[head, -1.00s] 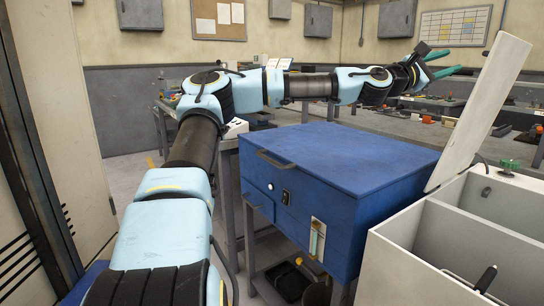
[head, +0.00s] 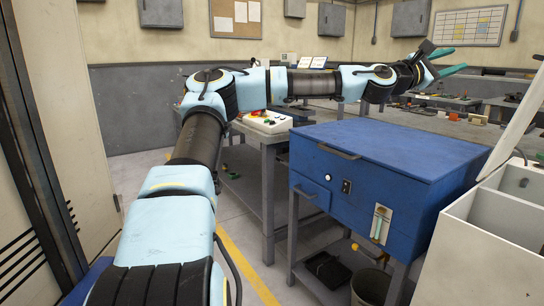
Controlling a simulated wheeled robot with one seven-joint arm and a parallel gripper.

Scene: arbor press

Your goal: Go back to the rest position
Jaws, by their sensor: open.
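My gripper (head: 455,60) is at the upper right of the head view, at the end of my outstretched arm. Its teal fingers are apart and I see nothing between them. It is raised above and behind the blue cabinet (head: 390,150), touching nothing that I can see. My arm runs from the bottom left up to an elbow, then across to the right.
A grey table with a white control box (head: 265,122) stands left of the blue cabinet. A white open bin (head: 480,240) with a raised panel is at the right. A black bucket (head: 371,287) is below the cabinet. Yellow-lined floor (head: 245,265) is clear at centre left.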

